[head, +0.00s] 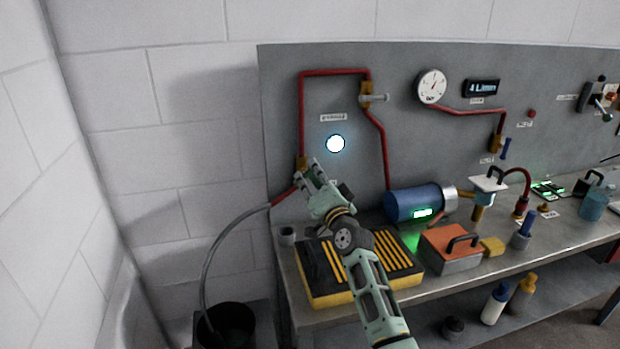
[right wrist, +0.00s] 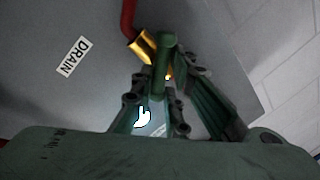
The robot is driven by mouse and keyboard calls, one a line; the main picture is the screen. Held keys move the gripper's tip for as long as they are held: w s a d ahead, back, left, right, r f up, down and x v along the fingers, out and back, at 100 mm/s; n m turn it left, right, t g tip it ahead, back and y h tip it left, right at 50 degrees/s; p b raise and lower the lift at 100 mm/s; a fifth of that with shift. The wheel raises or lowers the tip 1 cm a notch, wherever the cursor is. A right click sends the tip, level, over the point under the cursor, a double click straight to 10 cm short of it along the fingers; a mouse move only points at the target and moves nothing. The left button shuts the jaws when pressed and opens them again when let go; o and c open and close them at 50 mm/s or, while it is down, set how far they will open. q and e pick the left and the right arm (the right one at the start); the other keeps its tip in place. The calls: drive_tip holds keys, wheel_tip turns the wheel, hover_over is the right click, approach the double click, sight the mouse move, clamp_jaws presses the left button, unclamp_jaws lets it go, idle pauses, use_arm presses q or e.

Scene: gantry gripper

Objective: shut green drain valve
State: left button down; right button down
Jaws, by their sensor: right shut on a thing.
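The drain valve's brass body (head: 301,163) sits at the lower left of the grey panel, where a red pipe comes down. In the right wrist view the brass body (right wrist: 142,46) shows beside a "DRAIN" label (right wrist: 73,57). Its green handle (right wrist: 166,48) sticks out between my fingers. My right gripper (head: 310,172) reaches up to the valve and is shut on the green handle; it also shows in the right wrist view (right wrist: 158,85). The fingers hide much of the handle in the head view. My left gripper is not in view.
A black and yellow case (head: 312,286) lies on the bench under my right arm. A blue motor (head: 413,203) and an orange-topped box (head: 450,242) stand to its right. A grey hose (head: 206,262) runs down to a black bucket (head: 231,325).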

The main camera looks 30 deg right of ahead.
drive_tip(key=shift+f+m+h, duration=0.2)
drive_tip(key=shift+m+h, duration=0.25)
drive_tip(key=shift+m, duration=1.1)
drive_tip(key=shift+f+m+h, duration=0.15)
drive_tip(key=shift+m+h, duration=0.25)
drive_tip(key=shift+m, duration=1.2)
drive_tip(key=shift+f+m+h, duration=0.2)
drive_tip(key=shift+m+h, duration=0.25)
drive_tip(key=shift+m, duration=1.1)
drive_tip(key=shift+f+m, duration=0.15)
drive_tip(key=shift+m, duration=0.15)
drive_tip(key=c, duration=1.9)
unclamp_jaws()
drive_tip(key=shift+o, duration=0.5)
drive_tip(key=shift+s, duration=0.15)
drive_tip(key=v, duration=1.1)
drive_tip(key=shift+s+a, duration=0.15)
drive_tip(key=shift+s, duration=0.2)
drive_tip(key=shift+f, duration=0.15)
